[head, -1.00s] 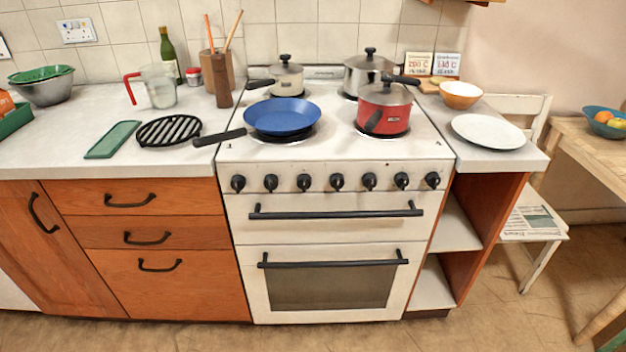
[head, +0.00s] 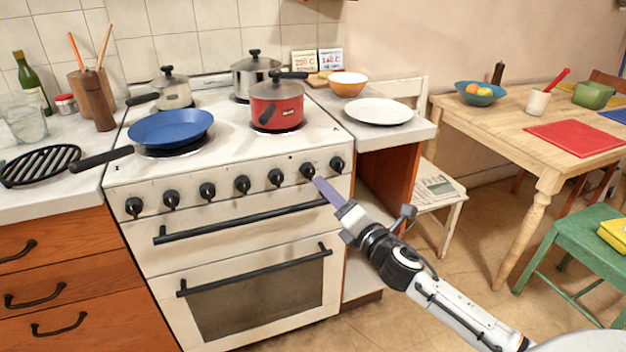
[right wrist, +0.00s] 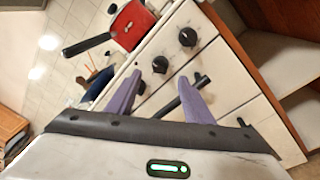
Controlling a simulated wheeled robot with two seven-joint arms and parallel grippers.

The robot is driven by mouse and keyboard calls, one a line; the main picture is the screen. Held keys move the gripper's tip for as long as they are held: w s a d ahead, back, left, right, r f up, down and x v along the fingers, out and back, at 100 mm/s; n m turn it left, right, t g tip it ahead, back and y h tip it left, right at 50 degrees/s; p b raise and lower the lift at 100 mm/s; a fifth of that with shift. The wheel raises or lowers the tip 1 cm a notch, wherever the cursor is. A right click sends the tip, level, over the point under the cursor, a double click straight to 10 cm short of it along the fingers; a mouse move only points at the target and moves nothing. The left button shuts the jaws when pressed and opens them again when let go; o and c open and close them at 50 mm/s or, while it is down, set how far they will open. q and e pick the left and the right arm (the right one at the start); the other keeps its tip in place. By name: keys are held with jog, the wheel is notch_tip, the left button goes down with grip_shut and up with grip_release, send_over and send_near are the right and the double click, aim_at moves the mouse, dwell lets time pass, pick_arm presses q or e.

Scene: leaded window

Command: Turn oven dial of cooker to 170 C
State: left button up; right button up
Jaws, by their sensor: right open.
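The white cooker (head: 225,225) has a row of several black dials along its front panel. I cannot read their markings or tell which is the oven dial. My right gripper (head: 319,182) has purple fingers and is in front of the panel's right end. Its tips are close to the second dial from the right (head: 307,170); contact cannot be told. In the right wrist view the right gripper (right wrist: 160,80) has its fingers apart, with nothing held. A dial (right wrist: 161,64) shows beyond the gap between them, and another (right wrist: 187,37) is above it. My left gripper is not in view.
Below the dials are two oven handles (head: 250,222). A blue pan (head: 172,127), a red pot (head: 277,103) and other pots stand on the hob. Two small cards (head: 317,61) stand behind.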

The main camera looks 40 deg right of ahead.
aim_at(312, 175)
jog(key=w, duration=0.5)
jog(key=w+d, duration=0.1)
jog(key=w, duration=0.2)
jog(key=shift+w+f, duration=0.1)
jog(key=shift+w, duration=0.2)
jog(key=c, duration=1)
